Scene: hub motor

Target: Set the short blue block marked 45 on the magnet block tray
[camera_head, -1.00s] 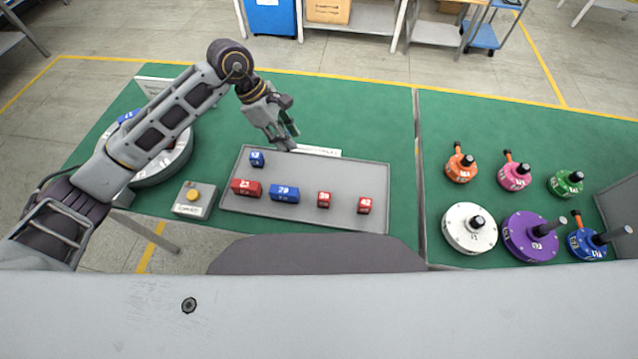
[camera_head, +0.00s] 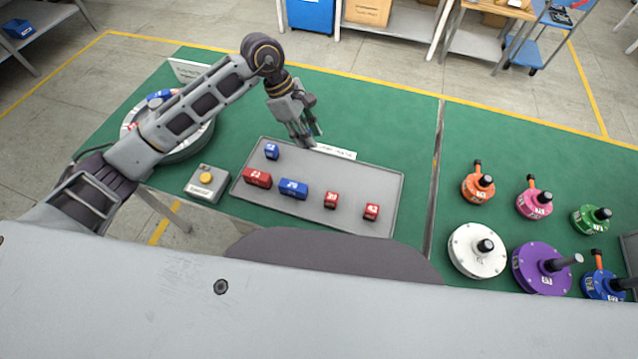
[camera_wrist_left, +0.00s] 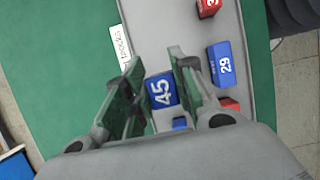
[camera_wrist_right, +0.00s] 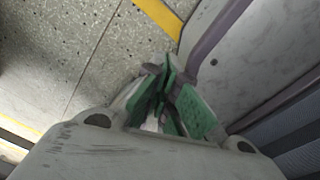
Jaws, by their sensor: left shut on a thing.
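My left gripper (camera_head: 305,138) is over the back edge of the grey tray (camera_head: 350,177), near its left end. In the left wrist view its green pads (camera_wrist_left: 161,82) are shut on the short blue block marked 45 (camera_wrist_left: 161,90). In the head view the fingers hide this block. I cannot tell whether it touches the tray. The tray also shows in the left wrist view (camera_wrist_left: 171,30). My right gripper (camera_wrist_right: 176,80) shows only in its wrist view, over the floor beside a grey surface. I see no block in it, and its opening is unclear.
On the tray stand a small blue block (camera_head: 272,151), a red block (camera_head: 257,177), a blue block marked 29 (camera_head: 293,188) and two small red blocks (camera_head: 331,200) (camera_head: 371,212). A yellow button box (camera_head: 207,183) is left. Several coloured motor parts (camera_head: 478,185) stand right.

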